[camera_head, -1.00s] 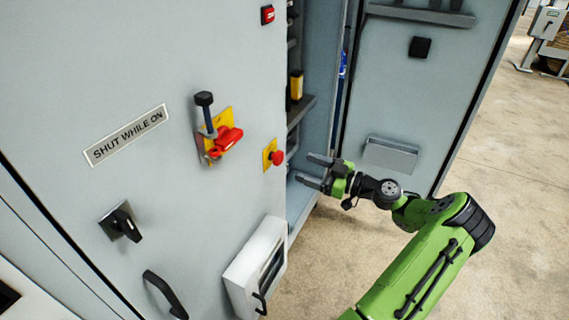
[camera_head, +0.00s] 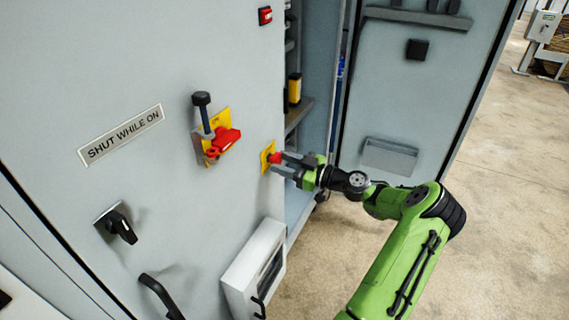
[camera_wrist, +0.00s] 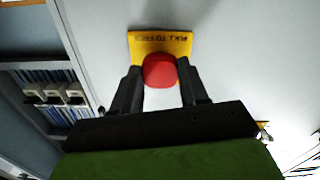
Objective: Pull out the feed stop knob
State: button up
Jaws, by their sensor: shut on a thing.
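The feed stop knob (camera_head: 274,158) is a red round knob on a yellow plate (camera_head: 266,156) on the grey cabinet front. In the wrist view the knob (camera_wrist: 159,71) sits between my two dark fingers, with the yellow plate (camera_wrist: 150,44) and its partly readable lettering behind it. My gripper (camera_head: 279,161) is at the knob in the head view, its fingers shut on the knob's sides. It also shows in the wrist view (camera_wrist: 158,88). The fingers hide part of the knob in the head view.
A red rotary handle (camera_head: 222,142) with a black-topped padlock-like pin is left of the knob. A black switch (camera_head: 118,224) and a boxed panel (camera_head: 252,268) are lower. The cabinet door (camera_head: 400,100) stands open on the right, near my arm.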

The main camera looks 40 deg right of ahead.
grip_shut()
jog(key=shift+s+d+f+b, duration=0.15)
jog(key=shift+s+b, duration=0.3)
jog(key=shift+b, duration=0.25)
jog(key=o, duration=1)
grip_release()
jog(key=shift+s, duration=0.1)
jog(key=p+v, duration=0.2)
jog(key=v, duration=1.3)
jog(key=shift+s+d+p, duration=0.15)
jog(key=shift+s+p, duration=0.15)
jog(key=shift+s, duration=0.1)
jog(key=shift+w+r, duration=0.1)
jog(key=shift+r, duration=0.1)
